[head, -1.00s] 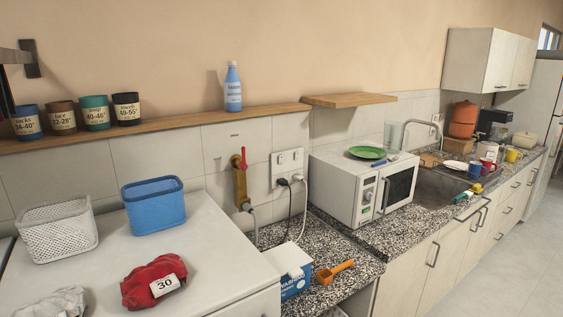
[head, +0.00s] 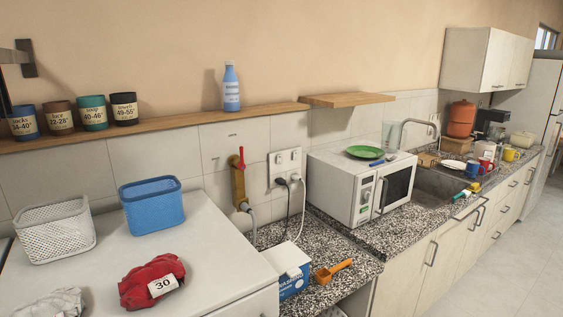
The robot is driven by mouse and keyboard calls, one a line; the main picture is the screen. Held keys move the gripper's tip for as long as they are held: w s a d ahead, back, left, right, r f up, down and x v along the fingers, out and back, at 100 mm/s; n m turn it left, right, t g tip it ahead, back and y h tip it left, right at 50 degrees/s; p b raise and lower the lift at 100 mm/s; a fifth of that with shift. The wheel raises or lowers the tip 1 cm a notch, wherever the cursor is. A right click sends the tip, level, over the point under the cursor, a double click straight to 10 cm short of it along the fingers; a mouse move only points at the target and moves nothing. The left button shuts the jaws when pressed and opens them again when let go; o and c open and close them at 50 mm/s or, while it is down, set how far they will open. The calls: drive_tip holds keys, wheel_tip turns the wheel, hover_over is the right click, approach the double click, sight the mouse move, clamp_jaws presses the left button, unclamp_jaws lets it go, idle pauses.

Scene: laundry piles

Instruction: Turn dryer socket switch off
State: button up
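A white double wall socket (head: 285,167) is on the tiled wall, between the brass tap pipe and the microwave. A black plug (head: 281,182) sits in its lower left and a white plug (head: 295,178) in its lower right, each with a cable hanging down. Small switches show along the socket's upper part; their on or off positions are too small to tell. No label shows which plug is the dryer's. My gripper is not in view.
A red-handled tap (head: 238,165) on a brass pipe is left of the socket. The microwave (head: 362,188) stands to its right. Below are a washing powder box (head: 291,279) and an orange scoop (head: 332,271). A white appliance top (head: 205,235) holds two baskets and a red cloth.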

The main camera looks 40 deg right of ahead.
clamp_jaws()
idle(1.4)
